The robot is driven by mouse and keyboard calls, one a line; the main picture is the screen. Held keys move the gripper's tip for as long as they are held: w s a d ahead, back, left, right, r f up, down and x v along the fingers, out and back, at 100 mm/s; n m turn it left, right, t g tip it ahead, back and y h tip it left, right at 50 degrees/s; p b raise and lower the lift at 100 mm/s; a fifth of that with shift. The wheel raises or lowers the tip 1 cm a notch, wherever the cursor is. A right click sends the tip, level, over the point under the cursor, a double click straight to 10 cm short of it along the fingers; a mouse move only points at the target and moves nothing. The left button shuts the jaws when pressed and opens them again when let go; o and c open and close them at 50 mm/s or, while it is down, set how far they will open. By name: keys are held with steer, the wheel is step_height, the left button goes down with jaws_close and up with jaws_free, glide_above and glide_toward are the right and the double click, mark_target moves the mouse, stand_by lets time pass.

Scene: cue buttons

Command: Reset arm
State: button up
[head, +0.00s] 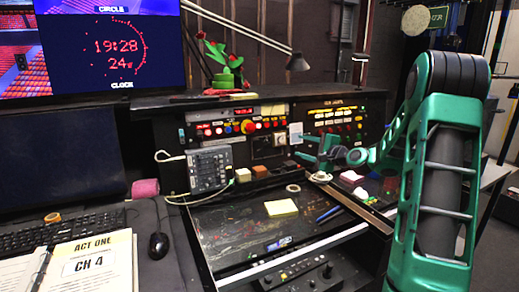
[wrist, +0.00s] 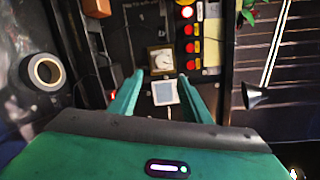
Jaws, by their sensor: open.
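My green arm reaches in from the right in the head view. My gripper (head: 299,148) is in front of the right part of the control panel, with its fingers pointing left. In the wrist view my gripper (wrist: 160,76) is open, its two green fingers spread apart. A pale square (wrist: 165,93) shows between the fingers, and nothing looks gripped. A square dial (wrist: 161,59) lies just beyond the fingertips. A column of red buttons (wrist: 188,30) is further off to the right of it. The panel's lit button row (head: 235,127) is left of my gripper in the head view.
A grey keypad unit (head: 208,169) stands left on the console. Yellow notes (head: 281,207) and blue pens (head: 328,214) lie on the dark desk surface. A desk lamp (head: 298,62) hangs above the panel. A tape roll (wrist: 44,71) is left in the wrist view.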

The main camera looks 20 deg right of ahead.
steer(key=s+a+f+n+g+h, duration=0.1)
steer(key=s+a+f+n+g, duration=0.25)
steer(key=s+a, duration=0.2)
steer(key=s+a+f+n+g, duration=0.3)
steer(key=s+a+n+g, duration=0.15)
steer(key=s, duration=0.25)
steer(key=s+n+g, duration=0.1)
steer(key=s, duration=0.4)
steer(key=s+f+n+g+h, duration=0.1)
steer(key=s, duration=0.5)
steer(key=s+a+f+n+g, duration=0.1)
steer(key=s+g, duration=0.1)
steer(key=s, duration=0.4)
steer(key=shift+s+h, duration=0.25)
steer(key=shift+h, duration=0.15)
steer(key=s+a+f+n+g, duration=0.1)
steer(key=s+a+n+g, duration=0.1)
steer(key=s, duration=1.7)
steer(key=shift+a+g, duration=0.5)
steer(key=shift+g, duration=0.7)
